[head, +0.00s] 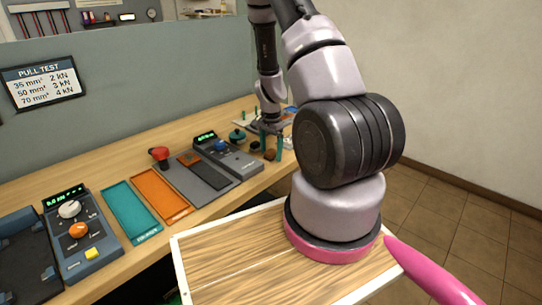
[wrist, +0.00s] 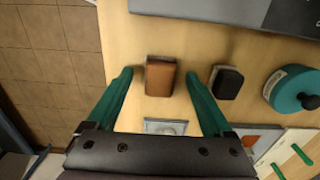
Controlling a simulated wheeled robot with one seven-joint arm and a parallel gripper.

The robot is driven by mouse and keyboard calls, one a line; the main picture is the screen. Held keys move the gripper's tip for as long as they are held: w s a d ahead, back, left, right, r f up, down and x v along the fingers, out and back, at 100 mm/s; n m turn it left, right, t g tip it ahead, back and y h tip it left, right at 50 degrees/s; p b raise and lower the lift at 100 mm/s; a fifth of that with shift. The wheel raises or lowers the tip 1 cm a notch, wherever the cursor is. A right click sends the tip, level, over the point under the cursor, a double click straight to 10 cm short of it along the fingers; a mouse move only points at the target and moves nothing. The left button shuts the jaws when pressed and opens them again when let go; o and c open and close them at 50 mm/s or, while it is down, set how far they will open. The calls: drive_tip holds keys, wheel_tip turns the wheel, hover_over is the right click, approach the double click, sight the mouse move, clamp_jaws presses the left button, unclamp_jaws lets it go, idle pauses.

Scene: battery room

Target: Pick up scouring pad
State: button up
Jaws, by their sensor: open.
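A reddish-brown block (wrist: 160,76), which I take to be the scouring pad, lies on the wooden bench near its edge. It also shows in the head view (head: 270,155), partly hidden by the fingers. My gripper (wrist: 158,75) is open and empty, with teal fingers. In the wrist view one fingertip appears on each side of the pad, with a gap on both sides. The height of the fingertips above the bench is hard to tell. In the head view my gripper (head: 270,142) is at the far end of the bench.
A small black-topped block (wrist: 227,82) lies just right of the right finger. A teal round container (wrist: 293,90) with a black knob stands farther right. A grey device (head: 228,155) is close by. A small light plate (wrist: 166,127) lies nearer the gripper body. Tiled floor begins past the bench edge.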

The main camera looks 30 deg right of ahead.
sight(271, 151)
clamp_jaws()
wheel_tip(271, 151, up, 10)
idle(0.6)
